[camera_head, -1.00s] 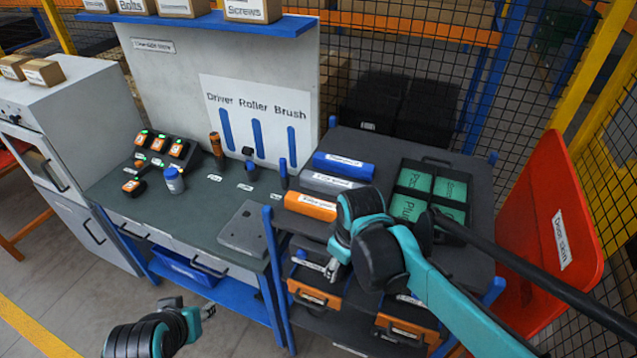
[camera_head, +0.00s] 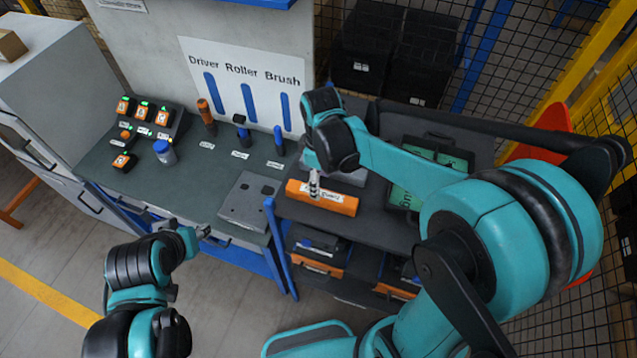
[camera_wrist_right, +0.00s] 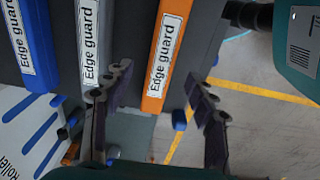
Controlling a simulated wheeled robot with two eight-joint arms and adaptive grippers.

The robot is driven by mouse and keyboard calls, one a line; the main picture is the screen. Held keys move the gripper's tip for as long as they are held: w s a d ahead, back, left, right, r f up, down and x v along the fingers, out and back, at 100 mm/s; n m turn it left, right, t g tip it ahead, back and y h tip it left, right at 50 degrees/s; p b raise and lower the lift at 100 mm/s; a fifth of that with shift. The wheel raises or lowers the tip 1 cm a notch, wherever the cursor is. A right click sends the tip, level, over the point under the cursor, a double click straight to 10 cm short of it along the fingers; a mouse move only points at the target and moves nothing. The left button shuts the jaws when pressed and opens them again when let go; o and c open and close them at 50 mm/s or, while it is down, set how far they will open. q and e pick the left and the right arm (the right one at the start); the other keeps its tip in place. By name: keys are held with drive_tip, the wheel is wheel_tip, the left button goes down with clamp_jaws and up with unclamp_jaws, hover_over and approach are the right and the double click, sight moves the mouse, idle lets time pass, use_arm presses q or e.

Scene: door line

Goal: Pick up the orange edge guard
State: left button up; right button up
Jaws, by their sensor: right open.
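The orange edge guard (camera_head: 342,204) lies on top of the dark trolley, nearest its front edge. It shows in the right wrist view (camera_wrist_right: 155,100) as an orange bar with a white "Edge guard" label. My right gripper (camera_head: 314,186) is over its left part in the head view. In the right wrist view the right gripper (camera_wrist_right: 157,76) is open, one finger on each side of the orange bar; contact cannot be told. My left gripper (camera_head: 202,232) is in front of the workbench, away from the guard; its jaw opening is unclear.
A grey edge guard (camera_wrist_right: 107,30) and a blue one (camera_wrist_right: 36,45) lie beside the orange one. Green-lined bins (camera_head: 405,197) are on the trolley's right. The workbench (camera_head: 200,190) holds a grey plate (camera_head: 250,200) and tools. Mesh fencing stands behind.

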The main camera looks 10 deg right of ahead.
sight(321, 192)
drive_tip(key=shift+s+f, duration=0.7)
drive_tip(key=shift+f, duration=0.15)
drive_tip(key=f, duration=0.2)
drive_tip(key=w+f, duration=0.1)
drive_tip(key=f, duration=0.1)
drive_tip(key=shift+w+d, duration=0.15)
drive_tip(key=shift+w, duration=0.05)
drive_tip(key=shift+f, duration=0.4)
drive_tip(key=shift+s+f, duration=0.1)
drive_tip(key=shift+s, duration=0.25)
drive_tip(key=c, duration=1.3)
